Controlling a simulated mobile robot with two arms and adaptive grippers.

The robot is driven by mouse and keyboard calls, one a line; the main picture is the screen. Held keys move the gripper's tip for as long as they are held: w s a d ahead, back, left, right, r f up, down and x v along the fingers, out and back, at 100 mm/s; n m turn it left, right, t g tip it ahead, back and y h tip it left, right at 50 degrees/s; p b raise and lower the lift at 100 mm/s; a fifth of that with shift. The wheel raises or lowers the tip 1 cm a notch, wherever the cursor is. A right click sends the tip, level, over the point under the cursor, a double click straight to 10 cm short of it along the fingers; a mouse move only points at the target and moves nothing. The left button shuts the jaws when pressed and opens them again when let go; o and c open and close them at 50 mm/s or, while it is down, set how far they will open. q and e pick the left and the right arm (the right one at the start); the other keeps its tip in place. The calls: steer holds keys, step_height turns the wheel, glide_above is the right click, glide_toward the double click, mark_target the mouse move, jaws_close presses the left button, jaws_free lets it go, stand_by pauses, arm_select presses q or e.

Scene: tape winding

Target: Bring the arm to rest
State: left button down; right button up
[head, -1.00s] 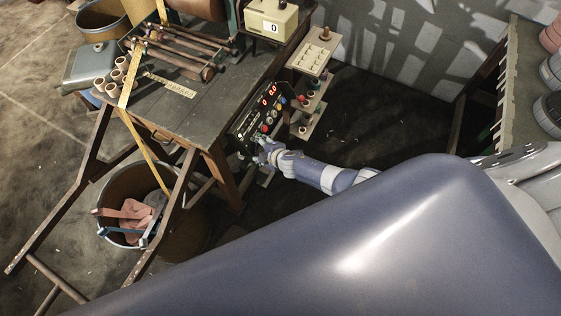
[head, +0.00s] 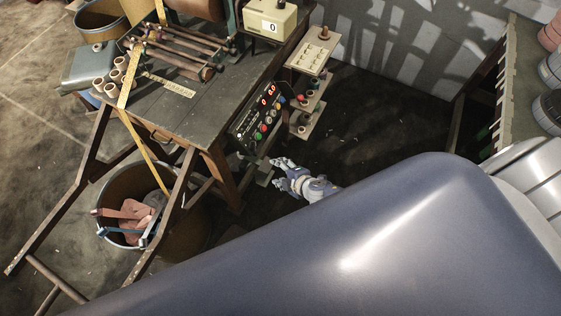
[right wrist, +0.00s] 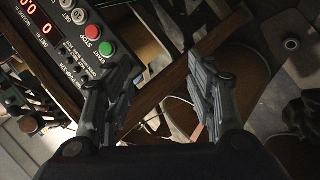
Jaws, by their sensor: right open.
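My right gripper (head: 279,173) is open and empty in the head view, just below and right of the control box (head: 258,121) on the bench's front side. In the right wrist view its two fingers (right wrist: 165,95) are spread apart with nothing between them. The control box also shows there at the upper left (right wrist: 75,45), with red digits, a red button and a green button. The gripper is apart from the buttons. My left gripper is not in view.
The wooden bench (head: 190,120) holds rollers, small cores (head: 118,75) and yellow tape. A shelf stand (head: 312,55) is right of the control box. A bin (head: 130,190) with cloth stands under the tape. Dark floor right of the bench is clear.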

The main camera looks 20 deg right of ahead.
steer(key=shift+f, duration=0.1)
stand_by(0.3)
steer(key=s+d+f+m+g+h+b, duration=0.1)
steer(key=s+d+f+m+g+b, duration=0.2)
steer(key=s+f, duration=0.55)
steer(key=s+d+f+m+g+h+b, duration=0.15)
steer(key=s+f+m, duration=0.25)
steer(key=s+f, duration=0.45)
steer(key=s+f+m+g+b, duration=0.2)
steer(key=s+f, duration=0.3)
steer(key=s, duration=0.5)
steer(key=s+f+m+g+b, duration=0.2)
steer(key=s+f+m, duration=0.3)
steer(key=s, duration=0.6)
steer(key=shift+a, duration=0.35)
